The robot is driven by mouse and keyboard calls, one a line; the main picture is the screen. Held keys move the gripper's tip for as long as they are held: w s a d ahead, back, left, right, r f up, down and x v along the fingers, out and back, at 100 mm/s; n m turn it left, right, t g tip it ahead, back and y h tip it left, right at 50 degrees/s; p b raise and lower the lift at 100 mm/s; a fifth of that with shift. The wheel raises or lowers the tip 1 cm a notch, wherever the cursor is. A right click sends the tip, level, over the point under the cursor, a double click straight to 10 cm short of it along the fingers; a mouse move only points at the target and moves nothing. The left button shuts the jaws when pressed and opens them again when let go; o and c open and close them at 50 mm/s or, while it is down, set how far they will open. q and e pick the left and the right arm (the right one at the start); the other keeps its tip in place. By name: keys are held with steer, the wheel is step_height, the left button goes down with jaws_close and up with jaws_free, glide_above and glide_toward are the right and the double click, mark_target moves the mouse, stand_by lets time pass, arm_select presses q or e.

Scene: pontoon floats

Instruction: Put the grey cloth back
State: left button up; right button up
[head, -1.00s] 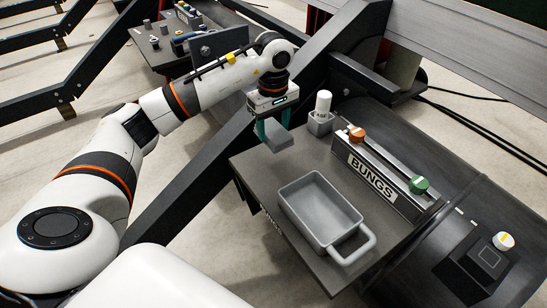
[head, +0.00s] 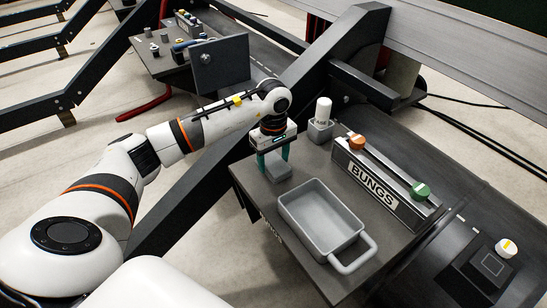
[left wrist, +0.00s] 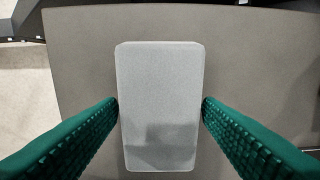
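The grey cloth (head: 277,172) is a light grey, folded, block-like piece at the back left of the dark table (head: 262,196). It also fills the middle of the left wrist view (left wrist: 160,100). My left gripper (head: 274,160) points down with its green fingers on either side of the cloth. In the left wrist view the fingertips (left wrist: 160,104) touch both long edges, so the gripper is shut on it. The cloth is at or just above the table top; I cannot tell whether it touches. My right gripper is not in view.
A grey tray with a handle (head: 312,232) stands just in front of the cloth. A white-capped bottle in a grey holder (head: 320,127) stands behind right. The BUNGS rack (head: 374,185) holds an orange and a green knob. Dark beams rise behind the table.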

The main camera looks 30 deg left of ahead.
mark_target(273, 161)
arm_select(q)
steer(key=o, duration=0.3)
steer(key=shift+r, duration=0.1)
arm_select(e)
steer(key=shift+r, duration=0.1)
arm_select(q)
step_height(273, 161, up, 12)
steer(key=shift+p, duration=0.4)
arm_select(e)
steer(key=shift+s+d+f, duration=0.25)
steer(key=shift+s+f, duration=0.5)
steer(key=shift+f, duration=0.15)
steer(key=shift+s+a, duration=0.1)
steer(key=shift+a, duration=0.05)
